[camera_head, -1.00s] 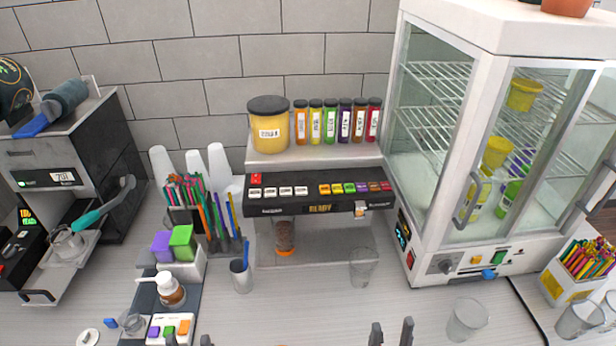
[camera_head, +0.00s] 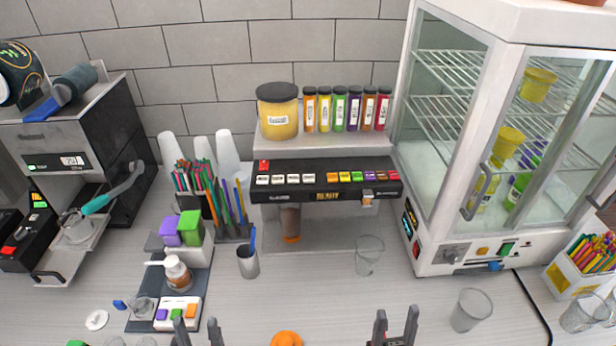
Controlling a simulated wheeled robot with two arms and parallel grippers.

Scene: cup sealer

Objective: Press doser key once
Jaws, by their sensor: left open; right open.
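The doser (camera_head: 325,193) is a black key panel on a grey stand against the tiled wall. Its front carries a red key, several white keys (camera_head: 293,179) and a row of coloured keys (camera_head: 357,177). Jars of coloured syrup (camera_head: 341,110) and a large yellow jar (camera_head: 278,112) stand on top. Below it hang a brown-filled dispenser (camera_head: 290,222) and a small spout at the right. My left gripper (camera_head: 197,328) and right gripper (camera_head: 396,324) are at the bottom edge, open and empty, well in front of the doser and touching nothing.
A clear cup (camera_head: 368,256) stands below the doser's right side, another (camera_head: 471,310) nearer right. A glass cabinet (camera_head: 490,140) stands right, a dark machine (camera_head: 80,160) left. A metal cup (camera_head: 247,262), straw holder and pump bottle (camera_head: 177,271) stand left of centre.

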